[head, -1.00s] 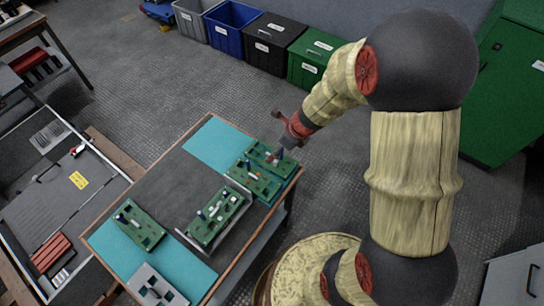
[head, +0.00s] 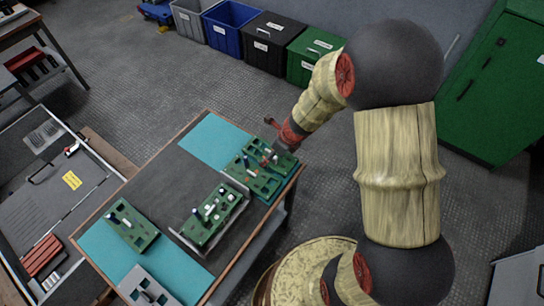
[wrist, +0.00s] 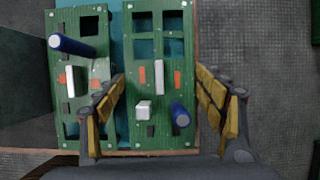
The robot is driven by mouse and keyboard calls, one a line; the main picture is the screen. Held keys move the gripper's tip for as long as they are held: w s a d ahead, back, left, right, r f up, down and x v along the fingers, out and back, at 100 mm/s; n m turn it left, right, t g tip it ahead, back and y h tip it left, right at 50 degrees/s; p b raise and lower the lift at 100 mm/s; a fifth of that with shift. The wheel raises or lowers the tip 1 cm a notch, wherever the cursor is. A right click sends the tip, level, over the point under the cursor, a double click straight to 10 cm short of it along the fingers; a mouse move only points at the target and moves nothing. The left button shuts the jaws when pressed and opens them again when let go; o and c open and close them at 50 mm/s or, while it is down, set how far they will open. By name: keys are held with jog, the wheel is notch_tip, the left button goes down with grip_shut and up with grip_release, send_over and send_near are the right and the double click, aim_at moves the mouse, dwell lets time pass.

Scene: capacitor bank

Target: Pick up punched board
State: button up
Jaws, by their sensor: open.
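Two green boards with square cut-outs lie side by side on the teal mat. The right one in the wrist view, a board with several large openings at its top (wrist: 158,97), seems to be the punched board; it carries a blue cylinder and pale blocks. It also shows in the head view (head: 262,152), partly hidden by my gripper (head: 276,149). The other board (wrist: 82,100) has fewer visible openings. In the wrist view my gripper (wrist: 161,78) is open, one finger over the gap between the boards, the other right of the right board. Contact cannot be told.
The table's edge (wrist: 197,60) runs close along the right board. Another green board sits in a grey holder (head: 212,213), and one lies on the front teal mat (head: 130,224) beside a grey plate (head: 150,285). The dark table middle (head: 150,175) is clear.

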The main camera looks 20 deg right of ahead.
aim_at(269, 151)
jog(key=shift+c, duration=0.9)
jog(key=c, duration=0.7)
jog(key=shift+r+p, duration=0.65)
jog(key=shift+r, duration=0.15)
notch_tip(269, 151, up, 2)
jog(key=shift+r+p, duration=0.1)
jog(key=shift+p, duration=0.8)
jog(key=s+r+p, duration=0.5)
jog(key=s+r, duration=0.4)
jog(key=s, duration=0.5)
jog(key=shift+d+r+p, duration=0.15)
jog(key=shift+p, duration=0.15)
